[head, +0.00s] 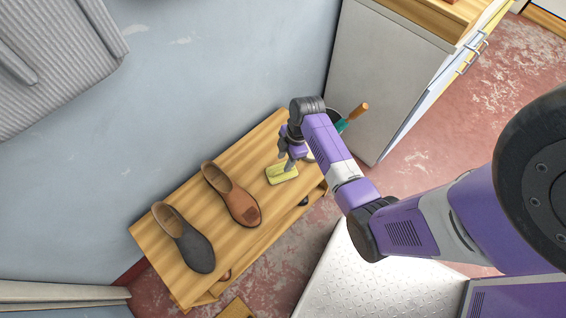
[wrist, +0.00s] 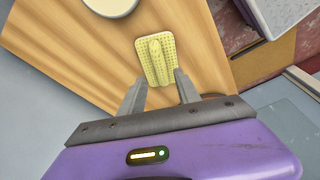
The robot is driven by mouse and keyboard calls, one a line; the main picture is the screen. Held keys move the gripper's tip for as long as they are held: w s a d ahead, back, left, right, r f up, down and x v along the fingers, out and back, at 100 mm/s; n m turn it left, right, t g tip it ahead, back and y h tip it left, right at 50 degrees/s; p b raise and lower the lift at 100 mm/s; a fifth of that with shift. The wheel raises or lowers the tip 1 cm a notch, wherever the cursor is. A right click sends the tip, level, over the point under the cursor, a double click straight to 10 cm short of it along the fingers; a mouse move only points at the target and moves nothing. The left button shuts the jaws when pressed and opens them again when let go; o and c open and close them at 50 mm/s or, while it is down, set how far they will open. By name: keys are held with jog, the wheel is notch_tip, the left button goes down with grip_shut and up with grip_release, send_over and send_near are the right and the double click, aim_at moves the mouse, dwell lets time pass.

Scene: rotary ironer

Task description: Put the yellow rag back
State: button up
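The yellow rag (head: 283,174) lies on the wooden bench (head: 262,143), near its right end. In the wrist view the rag (wrist: 155,60) is a small textured yellow rectangle with a raised ridge along its middle. My gripper (head: 287,163) points down at the rag from above. In the wrist view my gripper (wrist: 162,80) is open, with its two fingers apart at the near edge of the rag and nothing held between them. Whether the fingertips touch the rag I cannot tell.
A brown shoe (head: 232,195) and a dark grey shoe (head: 184,238) stand on the bench to the left. A round pale dish-like thing (wrist: 110,3) is close to the rag. A green tool with a wooden handle (head: 357,111) is behind my wrist, beside a grey cabinet (head: 385,70).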

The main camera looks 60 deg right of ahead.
jog(key=v, duration=0.7)
jog(key=s+a+r+m+t+h, duration=0.2)
jog(key=s+a+m+t+h, duration=0.3)
jog(key=s+a, duration=0.55)
jog(key=s+a+r+m+t+y, duration=0.1)
jog(key=s+a+r+t, duration=0.1)
jog(key=r, duration=0.6)
jog(key=s+a+r+m+t+y, duration=0.1)
jog(key=s+a+r+m+t, duration=0.1)
jog(key=a+r, duration=0.3)
jog(key=s+a+r+m+t, duration=0.2)
jog(key=a+r+t, duration=0.1)
jog(key=r, duration=0.9)
jog(key=shift+a+r+t+y+p, duration=0.35)
jog(key=shift+t+y+p, duration=0.1)
jog(key=shift+t, duration=0.15)
